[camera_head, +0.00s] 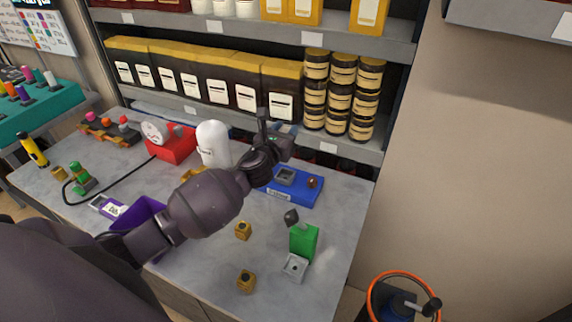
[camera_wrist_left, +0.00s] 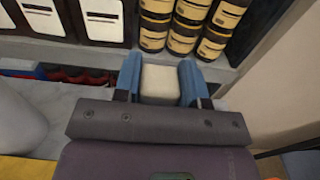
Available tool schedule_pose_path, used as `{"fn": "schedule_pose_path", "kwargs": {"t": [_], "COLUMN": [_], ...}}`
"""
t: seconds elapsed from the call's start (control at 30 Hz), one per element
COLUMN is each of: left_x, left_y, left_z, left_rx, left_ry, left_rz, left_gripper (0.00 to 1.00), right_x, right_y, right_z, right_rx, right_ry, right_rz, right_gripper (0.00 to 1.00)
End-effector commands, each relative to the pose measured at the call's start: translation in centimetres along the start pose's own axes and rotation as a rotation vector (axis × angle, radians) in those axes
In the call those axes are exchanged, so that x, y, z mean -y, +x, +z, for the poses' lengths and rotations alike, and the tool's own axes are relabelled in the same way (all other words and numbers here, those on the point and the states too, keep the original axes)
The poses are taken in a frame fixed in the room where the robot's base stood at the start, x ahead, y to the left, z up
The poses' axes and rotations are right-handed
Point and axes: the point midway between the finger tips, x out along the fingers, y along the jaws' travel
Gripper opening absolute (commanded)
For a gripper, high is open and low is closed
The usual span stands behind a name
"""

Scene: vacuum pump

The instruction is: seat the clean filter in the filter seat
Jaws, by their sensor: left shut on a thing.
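My left gripper (camera_head: 276,130) reaches over the workbench from the left, above the back of a blue tray (camera_head: 309,197). In the left wrist view its blue fingers are shut on a pale cream block (camera_wrist_left: 160,84), which looks like the clean filter. In the head view the block is mostly hidden by the gripper. The tray holds a grey square piece with a recess (camera_head: 286,175) and a small brown round piece (camera_head: 313,183). I cannot tell for sure which part is the filter seat. My right gripper is not in view.
A white rounded cylinder (camera_head: 213,144) and a red box with a gauge (camera_head: 172,146) stand left of the gripper. A green block (camera_head: 304,241), a pale square piece (camera_head: 295,266) and brass cubes (camera_head: 246,281) lie in front. Shelved jars (camera_head: 343,94) rise close behind.

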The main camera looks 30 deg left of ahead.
Motion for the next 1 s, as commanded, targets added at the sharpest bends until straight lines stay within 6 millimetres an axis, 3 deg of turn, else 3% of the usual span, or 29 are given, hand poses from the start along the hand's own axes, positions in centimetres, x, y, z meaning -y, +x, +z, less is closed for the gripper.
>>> {"fn": "schedule_pose_path", "kwargs": {"t": [0.1,0.3,0.57,0.83,1.0], "left_x": [0.0,0.1,0.0,0.0,0.0], "left_y": [0.0,0.0,0.0,0.0,0.0], "left_z": [-3.0,-6.5,-7.9,-11.3,-11.2], "left_rx": [-0.003,-0.001,0.001,-0.002,0.001], "left_ry": [-0.004,-0.004,-0.002,-0.002,0.0], "left_rz": [0.002,0.001,0.0,0.001,0.0], "left_gripper": [0.14,0.14,0.14,0.14,0.14], "right_x": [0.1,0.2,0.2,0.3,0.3], "right_y": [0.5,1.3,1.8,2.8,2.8], "right_z": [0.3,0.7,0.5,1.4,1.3], "right_rx": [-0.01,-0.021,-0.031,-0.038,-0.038], "right_ry": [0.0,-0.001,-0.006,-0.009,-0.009], "right_rz": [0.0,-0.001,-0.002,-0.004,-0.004], "right_gripper": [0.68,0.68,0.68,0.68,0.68]}}
